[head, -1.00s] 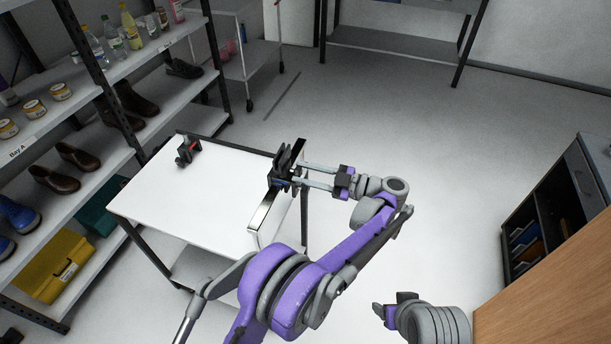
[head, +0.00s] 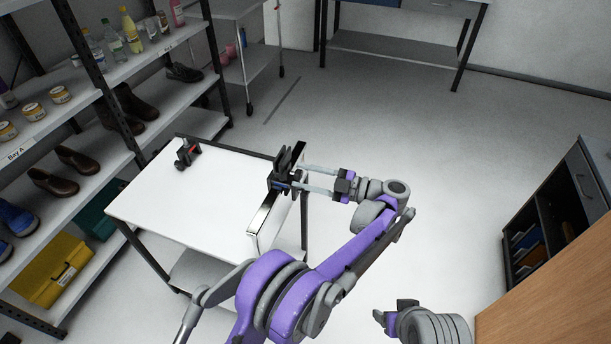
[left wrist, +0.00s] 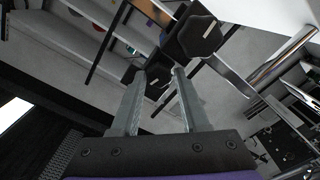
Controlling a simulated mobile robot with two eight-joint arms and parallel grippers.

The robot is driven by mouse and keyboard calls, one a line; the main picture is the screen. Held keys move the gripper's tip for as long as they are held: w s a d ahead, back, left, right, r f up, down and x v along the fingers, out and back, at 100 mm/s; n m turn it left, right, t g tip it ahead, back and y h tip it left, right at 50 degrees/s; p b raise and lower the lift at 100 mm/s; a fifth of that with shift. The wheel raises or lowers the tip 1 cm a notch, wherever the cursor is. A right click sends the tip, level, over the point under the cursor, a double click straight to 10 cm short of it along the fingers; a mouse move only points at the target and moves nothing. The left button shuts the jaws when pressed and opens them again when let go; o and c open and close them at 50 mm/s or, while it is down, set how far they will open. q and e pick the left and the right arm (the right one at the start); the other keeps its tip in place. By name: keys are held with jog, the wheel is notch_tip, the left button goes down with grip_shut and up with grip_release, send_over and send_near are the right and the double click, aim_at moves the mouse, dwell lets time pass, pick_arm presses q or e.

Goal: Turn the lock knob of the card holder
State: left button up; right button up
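The black card holder (head: 283,173) stands at the right edge of the white table, by a shiny metal rail. My left gripper (head: 303,176) reaches it from the right, its two grey fingers apart and their tips close to the holder. In the left wrist view, a black faceted knob (left wrist: 200,36) with a white line sits above and right of the fingertips (left wrist: 159,73). A smaller dark part with a white mark (left wrist: 155,86) shows in the gap between the fingers. I cannot tell whether the fingers touch anything. My right gripper (head: 391,312) is low at the right, away from the table.
A small black device with a red part (head: 187,152) stands at the table's back left. The white tabletop (head: 190,200) is otherwise mostly clear. Shelves with shoes and bottles (head: 110,110) are at the left. A dark cabinet (head: 560,200) is at the right.

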pick_arm(q)
jog(key=shift+o, duration=1.4)
